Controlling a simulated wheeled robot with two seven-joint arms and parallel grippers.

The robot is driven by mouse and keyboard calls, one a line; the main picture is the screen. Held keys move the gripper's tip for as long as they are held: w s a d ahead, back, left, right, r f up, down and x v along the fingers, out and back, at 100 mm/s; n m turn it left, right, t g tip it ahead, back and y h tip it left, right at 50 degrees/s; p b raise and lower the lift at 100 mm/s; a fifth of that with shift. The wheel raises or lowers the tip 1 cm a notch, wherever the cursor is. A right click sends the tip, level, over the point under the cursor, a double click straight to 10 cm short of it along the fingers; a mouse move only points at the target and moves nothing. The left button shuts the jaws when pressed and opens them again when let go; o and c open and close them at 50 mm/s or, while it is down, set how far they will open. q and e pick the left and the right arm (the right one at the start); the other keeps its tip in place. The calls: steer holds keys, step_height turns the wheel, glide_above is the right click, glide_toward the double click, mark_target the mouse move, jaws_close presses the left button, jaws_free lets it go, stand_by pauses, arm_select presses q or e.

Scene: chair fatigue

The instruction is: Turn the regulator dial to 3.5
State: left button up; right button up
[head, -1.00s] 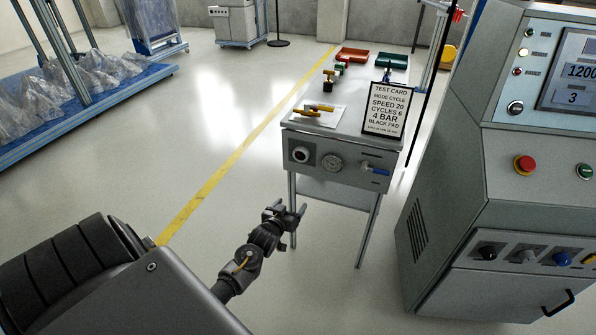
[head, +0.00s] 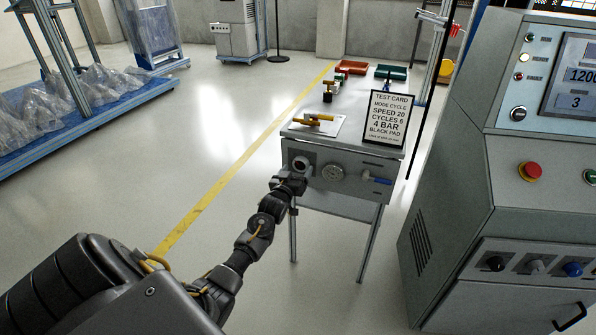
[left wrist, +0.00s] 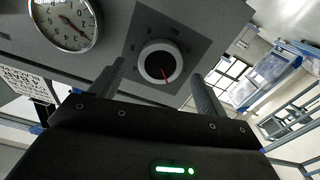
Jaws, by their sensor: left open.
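The regulator dial (head: 302,165) is a round knob with a pale rim on the grey front panel of the bench. My left gripper (head: 293,181) is open in front of the dial. In the left wrist view its two fingers stand either side of the dial, apart from its rim. A round white pressure gauge (head: 333,172) sits to the right of the dial; it also shows in the left wrist view (left wrist: 66,20).
A blue-handled valve (head: 376,179) is right of the gauge. A test card (head: 386,117) reading 4 BAR stands on the bench top, with brass-coloured parts and trays behind. A large control cabinet (head: 480,200) stands at right. The floor left of the bench is clear.

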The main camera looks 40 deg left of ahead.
arm_select(q)
steer(key=shift+w+a, duration=0.25)
steer(key=shift+w, duration=0.6)
arm_select(e)
steer(key=shift+r, duration=0.45)
arm_select(q)
steer(key=c, duration=1)
steer(key=shift+o, duration=0.2)
arm_select(e)
steer(key=shift+f, duration=0.1)
steer(key=shift+w, duration=0.15)
